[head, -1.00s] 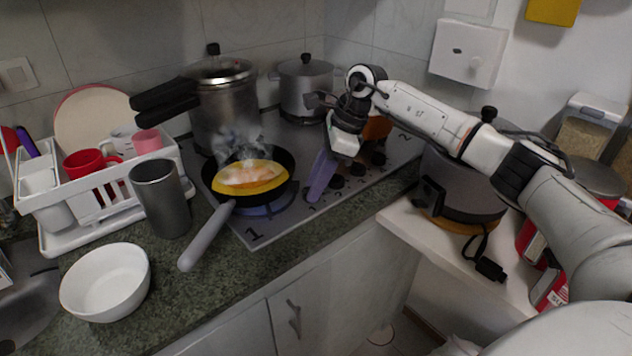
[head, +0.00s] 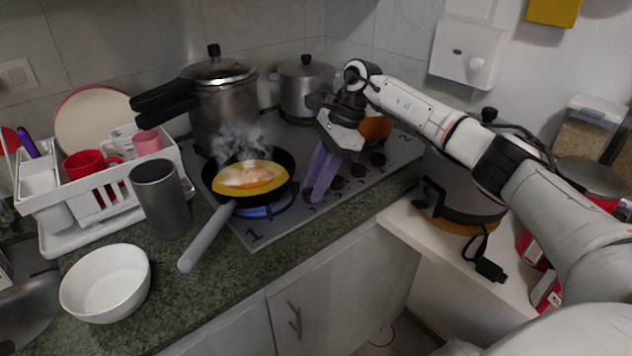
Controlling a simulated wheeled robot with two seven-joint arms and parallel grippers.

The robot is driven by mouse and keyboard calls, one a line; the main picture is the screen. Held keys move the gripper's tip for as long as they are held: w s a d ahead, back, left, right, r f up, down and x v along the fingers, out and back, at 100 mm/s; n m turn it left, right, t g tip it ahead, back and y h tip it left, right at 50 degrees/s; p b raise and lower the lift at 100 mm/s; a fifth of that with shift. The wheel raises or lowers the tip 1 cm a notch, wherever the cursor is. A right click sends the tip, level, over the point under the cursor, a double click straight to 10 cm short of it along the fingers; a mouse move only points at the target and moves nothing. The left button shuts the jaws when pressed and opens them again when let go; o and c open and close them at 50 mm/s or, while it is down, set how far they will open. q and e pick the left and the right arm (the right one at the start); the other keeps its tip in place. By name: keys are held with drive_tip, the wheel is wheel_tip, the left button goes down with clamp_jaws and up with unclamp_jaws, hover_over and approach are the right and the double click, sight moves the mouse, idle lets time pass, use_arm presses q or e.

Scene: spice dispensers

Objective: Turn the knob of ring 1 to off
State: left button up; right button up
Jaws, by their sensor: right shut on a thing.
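The pan (head: 282,176) with a yellow, steaming omelette (head: 250,177) sits on ring 1, at the front left of the grey hob (head: 262,235). A blue flame (head: 258,211) burns under the pan. A printed 1 is on the hob's front corner. My right gripper (head: 313,196) points down at the front end of the row of knobs. Its purple fingers are a little apart and closed on the front knob, the ring 1 knob, which they mostly hide. The other dark knobs (head: 358,170) run behind it to the right. My left gripper is not in view.
A pressure cooker (head: 222,115) and a steel pot (head: 305,90) stand at the back. A grey cup (head: 160,198), a white bowl (head: 105,283) and a dish rack (head: 60,240) are at the left. The pan's handle (head: 207,237) sticks out over the front counter.

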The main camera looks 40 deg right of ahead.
drive_tip(key=o, duration=1)
drive_tip(key=v, duration=1)
drive_tip(key=shift+r+b, duration=0.2)
drive_tip(key=shift+b, duration=0.15)
drive_tip(key=shift+c, duration=1.1)
drive_tip(key=s+a+f+m+t+h+p, duration=0.1)
drive_tip(key=a+m+t+h+p, duration=0.15)
drive_tip(key=m, duration=0.65)
drive_tip(key=s+a+m+t+h+p, duration=0.1)
drive_tip(key=s+a+m+h, duration=0.2)
drive_tip(key=m, duration=0.6)
drive_tip(key=shift+g, duration=0.25)
drive_tip(key=x, duration=0.6)
drive_tip(key=w+x, duration=0.1)
drive_tip(key=x, duration=0.3)
drive_tip(key=shift+a+r, duration=0.15)
drive_tip(key=shift+a, duration=0.05)
